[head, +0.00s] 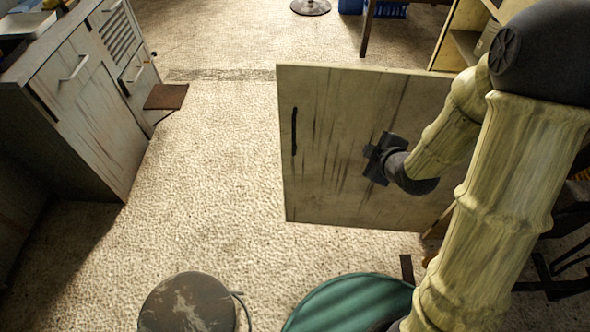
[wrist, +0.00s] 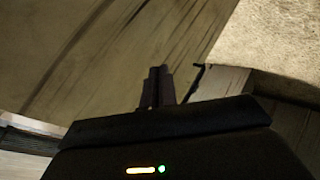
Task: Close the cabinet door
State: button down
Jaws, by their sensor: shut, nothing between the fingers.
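The cabinet door (head: 330,170) stands swung open in the middle of the head view, a pale, streaked wooden panel. Its black vertical handle (head: 294,131) is near the left edge. My gripper (head: 374,158) is in front of the door's face, to the right of the handle. Its fingers (wrist: 157,87) are together and empty in the wrist view, against the streaked door surface (wrist: 100,45). Whether the fingertips touch the door cannot be told. My arm hides the right part of the door and its hinge side.
An open wooden shelf unit (head: 463,42) is at the upper right, behind the door. A worn grey drawer cabinet (head: 90,120) stands at the left. A round stool (head: 188,303) and a green round top (head: 350,303) are in front. Bare floor lies left of the door.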

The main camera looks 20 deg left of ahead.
jog(key=s+a+f+n+y+b, duration=0.1)
jog(key=a+f+n+y+b, duration=0.4)
jog(key=f+b, duration=0.4)
jog(key=s+a+f+n+t+y+b, duration=0.1)
jog(key=s+a+f+n+y+b, duration=0.1)
jog(key=a+f+n+y+b, duration=0.3)
notch_tip(320, 180, down, 4)
jog(key=a+n+b, duration=0.2)
jog(key=b, duration=0.2)
jog(key=shift+a, duration=0.2)
jog(key=shift+w+a+f, duration=0.1)
send_near(287, 149)
jog(key=a, duration=0.5)
jog(key=shift+w+b, duration=0.5)
jog(key=shift+w, duration=1.05)
jog(key=shift+w, duration=0.1)
